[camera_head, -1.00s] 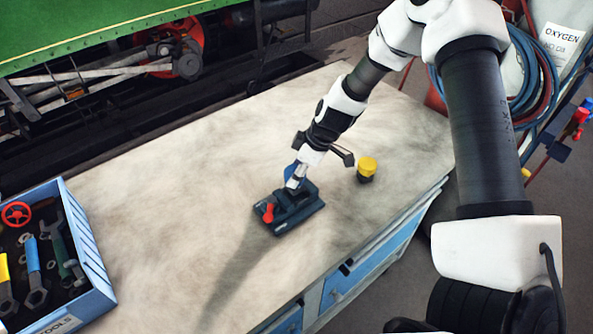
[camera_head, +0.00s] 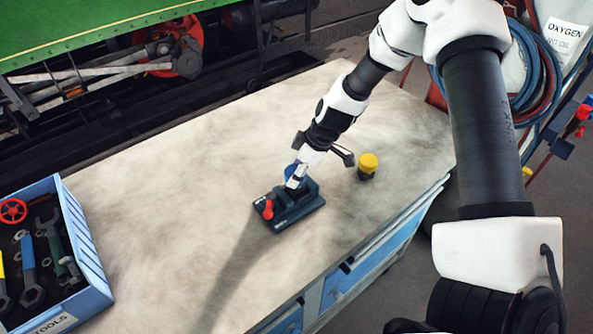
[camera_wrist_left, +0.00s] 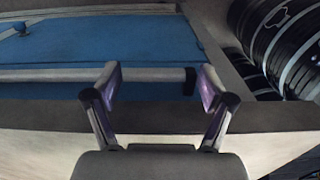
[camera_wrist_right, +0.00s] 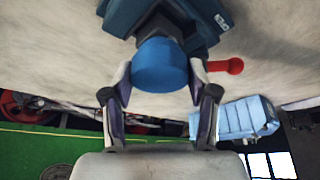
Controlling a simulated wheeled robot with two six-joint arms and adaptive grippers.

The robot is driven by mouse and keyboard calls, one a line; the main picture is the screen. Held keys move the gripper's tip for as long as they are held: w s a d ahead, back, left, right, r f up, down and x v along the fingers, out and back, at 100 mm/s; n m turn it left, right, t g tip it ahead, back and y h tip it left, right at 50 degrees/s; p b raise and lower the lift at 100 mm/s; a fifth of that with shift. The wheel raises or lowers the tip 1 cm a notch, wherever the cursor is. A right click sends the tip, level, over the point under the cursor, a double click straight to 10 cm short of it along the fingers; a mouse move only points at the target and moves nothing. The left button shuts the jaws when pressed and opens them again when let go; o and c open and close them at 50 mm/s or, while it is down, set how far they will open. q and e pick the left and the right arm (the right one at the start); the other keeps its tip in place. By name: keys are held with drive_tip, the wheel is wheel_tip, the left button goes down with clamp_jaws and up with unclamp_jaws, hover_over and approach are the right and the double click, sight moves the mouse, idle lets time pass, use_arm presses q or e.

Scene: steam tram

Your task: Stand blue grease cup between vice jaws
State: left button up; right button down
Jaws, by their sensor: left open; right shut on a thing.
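The blue grease cup (camera_wrist_right: 160,66) is between the fingers of my right gripper (camera_wrist_right: 160,88), which is shut on it. Its lower part is hidden, up against the dark teal vice (camera_wrist_right: 121,16) in the right wrist view. In the head view the vice (camera_head: 303,211) stands on the bench with its red handle (camera_head: 267,209) to the left. My right gripper (camera_head: 293,181) is right at the vice there, and only a little blue shows beside it. I cannot tell how deep the cup sits between the jaws. My left gripper (camera_wrist_left: 160,92) is open and empty.
A yellow-topped cup (camera_head: 368,165) stands on the bench (camera_head: 160,220) to the right of the vice. A blue toolbox (camera_head: 88,260) with tools is at the left. The bench between toolbox and vice is clear. Blue drawers (camera_head: 350,285) line the front.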

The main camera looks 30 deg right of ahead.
idle(0.4)
drive_tip(key=shift+f+b, duration=0.25)
drive_tip(key=shift+b, duration=0.15)
drive_tip(key=shift+f+b, duration=0.55)
drive_tip(key=shift+b, duration=0.4)
idle(1.2)
drive_tip(key=shift+c, duration=1.2)
unclamp_jaws()
drive_tip(key=shift+o, duration=0.8)
